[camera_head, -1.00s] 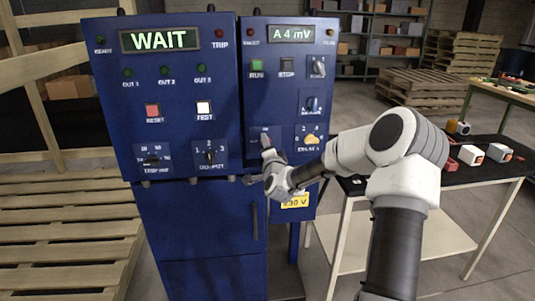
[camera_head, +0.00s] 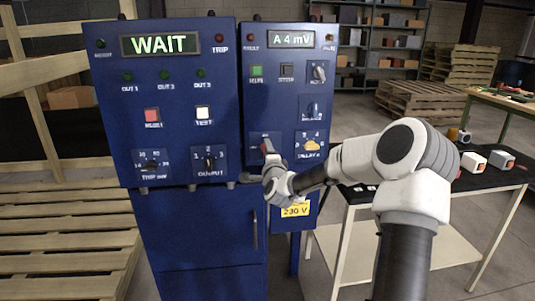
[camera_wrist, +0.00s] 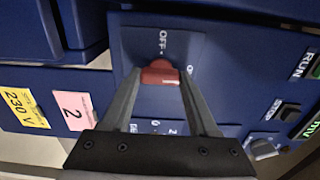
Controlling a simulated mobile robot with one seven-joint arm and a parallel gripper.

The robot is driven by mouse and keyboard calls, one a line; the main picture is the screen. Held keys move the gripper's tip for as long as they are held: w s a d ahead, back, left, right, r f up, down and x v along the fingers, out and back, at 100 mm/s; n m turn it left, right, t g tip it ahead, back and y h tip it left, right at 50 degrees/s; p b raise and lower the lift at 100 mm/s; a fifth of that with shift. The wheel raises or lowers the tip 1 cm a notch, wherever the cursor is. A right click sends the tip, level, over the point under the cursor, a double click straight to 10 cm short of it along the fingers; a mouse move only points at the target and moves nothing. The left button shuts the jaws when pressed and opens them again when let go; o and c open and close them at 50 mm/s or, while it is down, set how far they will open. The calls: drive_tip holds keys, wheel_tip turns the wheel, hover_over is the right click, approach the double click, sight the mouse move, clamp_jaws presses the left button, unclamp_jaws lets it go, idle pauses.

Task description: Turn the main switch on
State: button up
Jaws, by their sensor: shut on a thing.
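The main switch is a red knob (camera_wrist: 160,74) on a blue plate at the lower left of the right-hand panel. In the wrist view, OFF is printed beside it, and a second label is partly covered by a finger. My gripper (camera_wrist: 160,80) has one finger on each side of the red knob and is shut on it. In the head view the red knob (camera_head: 267,146) shows just above my gripper (camera_head: 268,160), which hides the plate's lower part. I cannot tell exactly which label the knob points to.
The left panel's display (camera_head: 160,44) reads WAIT; the right display (camera_head: 290,40) reads A 4 mV. Other dials and buttons sit close by, with a yellow 230 V label (camera_head: 296,211) below. A dark table (camera_head: 440,188) stands right, pallets (camera_head: 65,250) left.

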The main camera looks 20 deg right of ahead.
drive_tip(key=o, duration=1.4)
drive_tip(key=shift+s, duration=0.1)
drive_tip(key=p+v, duration=0.1)
drive_tip(key=v, duration=1.6)
drive_tip(key=shift+s+r+p, duration=0.1)
drive_tip(key=shift+p, duration=0.25)
drive_tip(key=shift+a, duration=0.1)
